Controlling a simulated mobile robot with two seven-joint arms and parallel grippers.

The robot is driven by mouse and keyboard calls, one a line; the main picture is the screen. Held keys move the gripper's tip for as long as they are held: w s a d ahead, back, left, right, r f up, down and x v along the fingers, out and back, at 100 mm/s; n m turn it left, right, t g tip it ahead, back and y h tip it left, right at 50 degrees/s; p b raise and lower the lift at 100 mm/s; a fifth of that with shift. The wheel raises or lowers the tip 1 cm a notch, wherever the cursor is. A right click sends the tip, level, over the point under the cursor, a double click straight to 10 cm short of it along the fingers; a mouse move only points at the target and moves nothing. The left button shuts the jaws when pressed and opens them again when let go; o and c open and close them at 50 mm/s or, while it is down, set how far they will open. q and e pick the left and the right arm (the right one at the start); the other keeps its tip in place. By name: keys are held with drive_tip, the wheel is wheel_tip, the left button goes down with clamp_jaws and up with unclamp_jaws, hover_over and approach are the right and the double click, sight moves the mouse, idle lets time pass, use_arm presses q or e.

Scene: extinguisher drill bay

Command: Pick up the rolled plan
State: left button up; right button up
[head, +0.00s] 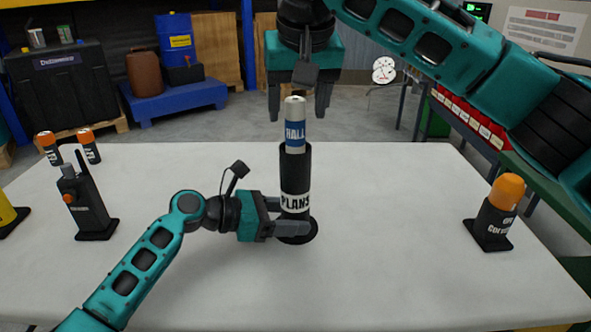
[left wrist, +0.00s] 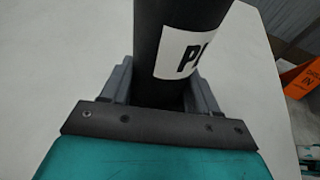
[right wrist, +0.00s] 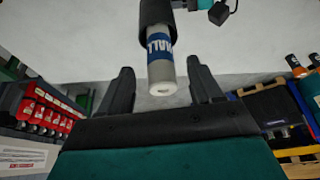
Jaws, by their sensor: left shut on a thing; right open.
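The rolled plan (head: 295,108) is a white roll with a blue band reading "HALL". It stands upright, its upper part sticking out of a black tube labelled "PLANS" (head: 295,170) on the white table. My left gripper (head: 292,216) is shut on the tube low down, and the tube fills its jaws in the left wrist view (left wrist: 172,60). My right gripper (head: 299,108) points down above the roll, open and empty. In the right wrist view the roll's end (right wrist: 162,82) shows between and beyond the open fingers. The lower part of the roll is hidden in the tube.
A black holder with an orange-capped item (head: 497,212) stands at the table's right. A black device on a stand (head: 88,205) and orange-capped cans (head: 89,146) stand at the left. The table (head: 390,240) is clear around the tube.

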sight(296, 119)
drive_tip(key=x, duration=0.3)
drive_tip(key=shift+w+f, duration=0.1)
drive_tip(key=shift+f, duration=0.1)
clamp_jaws()
idle(0.4)
